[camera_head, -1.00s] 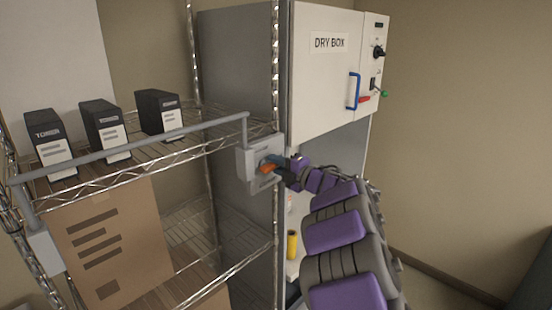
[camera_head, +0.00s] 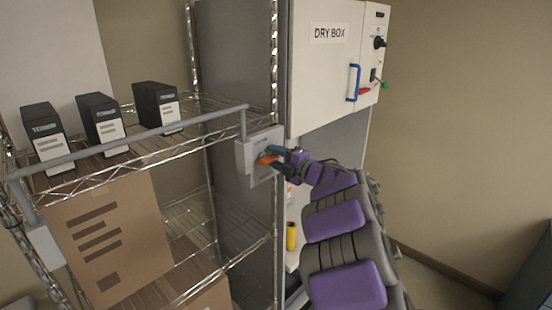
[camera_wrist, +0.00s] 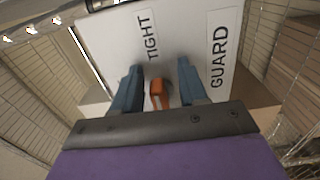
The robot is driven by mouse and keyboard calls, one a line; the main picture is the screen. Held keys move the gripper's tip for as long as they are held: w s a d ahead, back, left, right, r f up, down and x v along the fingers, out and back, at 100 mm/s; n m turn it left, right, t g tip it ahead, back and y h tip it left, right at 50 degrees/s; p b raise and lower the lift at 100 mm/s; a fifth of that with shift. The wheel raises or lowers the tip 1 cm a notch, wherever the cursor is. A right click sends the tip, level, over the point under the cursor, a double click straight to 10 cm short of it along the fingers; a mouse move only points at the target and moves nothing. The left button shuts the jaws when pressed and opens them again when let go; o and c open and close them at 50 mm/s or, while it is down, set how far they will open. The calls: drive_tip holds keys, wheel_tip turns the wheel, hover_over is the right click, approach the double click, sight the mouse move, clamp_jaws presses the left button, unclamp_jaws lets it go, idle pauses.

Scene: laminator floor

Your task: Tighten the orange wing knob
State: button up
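The orange wing knob (camera_head: 267,160) sits on a light grey bracket plate (camera_head: 250,159) at the shelf's front post. In the wrist view the knob (camera_wrist: 160,92) lies between the two blue fingers of my gripper (camera_wrist: 160,85), with a visible gap on each side. The plate (camera_wrist: 115,45) carries the labels "TIGHT" and "GUARD". In the head view my gripper (camera_head: 272,158) is at the knob, and its fingers partly cover it. Whether a finger touches the knob is not clear.
A grey guard rail (camera_head: 150,139) runs from the plate along the wire shelf, in front of several black toner boxes (camera_head: 103,122). A cardboard box (camera_head: 150,235) stands below. The dry box (camera_head: 325,75) is behind, right of the post. A yellow cylinder (camera_head: 291,237) stands beneath it.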

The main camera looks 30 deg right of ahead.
drive_tip(key=shift+s+r, duration=0.1)
drive_tip(key=shift+s, duration=0.05)
drive_tip(key=b+v, duration=0.1)
drive_tip(key=v, duration=1.6)
drive_tip(key=shift+b, duration=0.3)
drive_tip(key=shift+d, duration=0.15)
